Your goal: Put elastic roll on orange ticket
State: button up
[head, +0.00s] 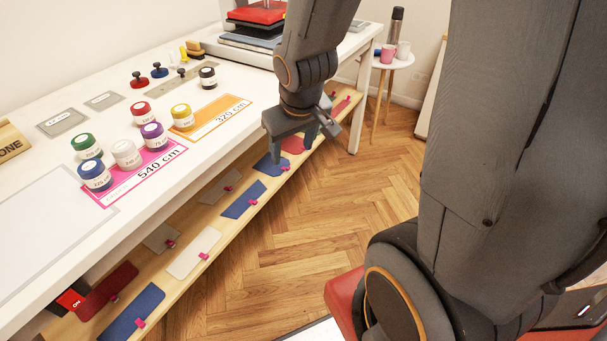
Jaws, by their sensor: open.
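The orange ticket (224,116), marked 320 cm, lies flat on the white table. A yellow-topped elastic roll (182,117) stands on its left end. A pink ticket (129,183), marked 540 cm, lies nearer, with a purple roll (153,135), a white roll (126,153) and a blue roll (95,175) on or at its upper edge. A green roll (87,146), a red roll (141,112) and a black roll (207,77) stand off the tickets. My gripper (291,146) is open and empty, past the table's front edge, right of the orange ticket.
A lower wooden shelf (197,221) with several coloured tagged swatches runs below the table edge. Red and blue knobbed items (138,80) and grey plates (62,122) stand behind the rolls. A heat press (258,14) occupies the table's far end. A round stool (393,60) holds cups.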

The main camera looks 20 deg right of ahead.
jog(key=s+a+m+g, duration=0.1)
jog(key=s+g, duration=0.2)
jog(key=s, duration=0.7)
jog(key=shift+a+r+g, duration=0.2)
jog(key=shift+a+g, duration=0.1)
jog(key=shift+g, duration=0.1)
